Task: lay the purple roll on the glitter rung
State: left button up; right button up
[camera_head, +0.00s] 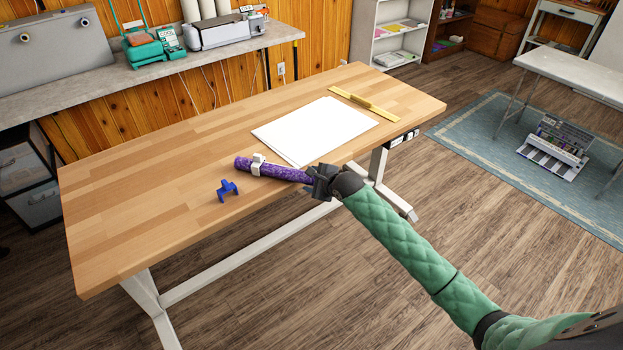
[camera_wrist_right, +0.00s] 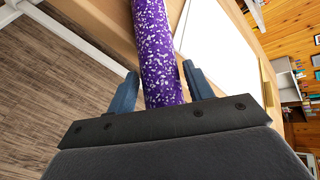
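The purple speckled roll (camera_head: 285,173) lies near the front edge of the wooden table, with a small white holder (camera_head: 257,165) at its left part. Whether the holder wraps around it or supports it I cannot tell. My right gripper (camera_head: 318,180) is at the roll's right end. In the right wrist view the roll (camera_wrist_right: 160,50) runs between the two fingers (camera_wrist_right: 160,85). A narrow gap shows at the left finger; the right finger is very close to the roll. I cannot pick out the glitter rung for certain. My left gripper is out of view.
A small blue stand (camera_head: 227,190) is left of the roll. White sheets (camera_head: 315,132) and a yellow ruler (camera_head: 365,104) lie farther back on the table (camera_head: 130,215). A low, striped rack-like object (camera_head: 555,150) stands on the blue rug (camera_head: 480,140) at right.

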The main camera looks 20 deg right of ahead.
jog(key=shift+o, duration=0.6)
jog(key=shift+s+r, duration=0.1)
